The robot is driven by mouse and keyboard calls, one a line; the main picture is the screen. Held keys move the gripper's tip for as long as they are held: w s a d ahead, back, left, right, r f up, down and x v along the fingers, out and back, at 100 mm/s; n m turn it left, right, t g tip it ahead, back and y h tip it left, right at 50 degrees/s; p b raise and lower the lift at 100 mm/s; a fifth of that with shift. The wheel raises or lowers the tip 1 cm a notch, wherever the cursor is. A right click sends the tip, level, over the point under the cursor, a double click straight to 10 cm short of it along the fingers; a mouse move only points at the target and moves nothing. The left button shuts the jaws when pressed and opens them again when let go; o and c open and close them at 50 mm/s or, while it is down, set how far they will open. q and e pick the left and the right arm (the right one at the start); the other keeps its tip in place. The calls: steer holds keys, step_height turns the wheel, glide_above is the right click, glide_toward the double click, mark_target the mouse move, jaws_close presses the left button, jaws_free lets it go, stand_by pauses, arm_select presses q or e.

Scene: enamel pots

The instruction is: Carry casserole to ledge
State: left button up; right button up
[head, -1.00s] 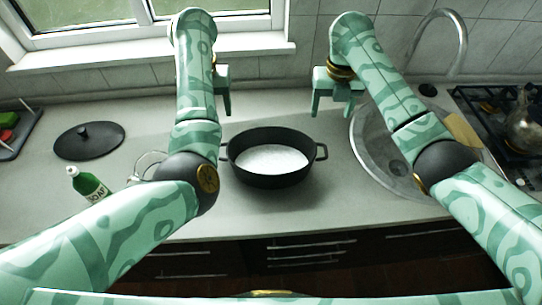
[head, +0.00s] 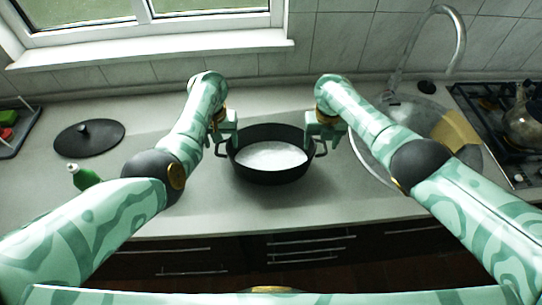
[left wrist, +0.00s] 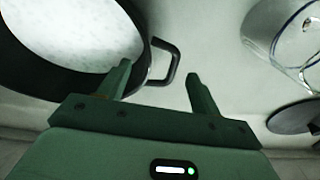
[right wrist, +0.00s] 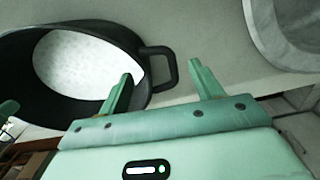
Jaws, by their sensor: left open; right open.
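The black casserole (head: 270,176) stands upright on the grey counter with a white filling (head: 270,156) inside. My left gripper (head: 226,142) is open at its left handle; in the left wrist view the fingers (left wrist: 158,74) are spread on either side of the handle loop (left wrist: 174,64), not closed on it. My right gripper (head: 322,139) is open at the right handle; in the right wrist view its fingers (right wrist: 159,72) likewise straddle the handle (right wrist: 168,68). The pale ledge (head: 150,53) under the window runs along the back left, above the counter, and looks clear.
A black lid (head: 89,138) lies at left, near a green bottle (head: 84,177) partly behind my left arm.

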arm_select(q)
steer(key=shift+s+f, duration=0.2)
steer(key=shift+f, duration=0.25)
arm_select(e)
steer(key=shift+s+f, duration=0.15)
steer(key=shift+f, duration=0.25)
arm_select(q)
steer(key=shift+f, duration=0.1)
arm_select(e)
steer(key=shift+f, duration=0.15)
arm_select(q)
steer(key=shift+w, duration=0.1)
steer(key=shift+c, duration=0.2)
arm_select(e)
steer(key=shift+c, duration=0.4)
arm_select(q)
jaws_close()
arm_select(e)
steer(key=shift+d, duration=0.1)
jaws_close()
arm_select(q)
steer(key=shift+w+r, duration=0.2)
arm_select(e)
steer(key=shift+w+r, duration=0.25)
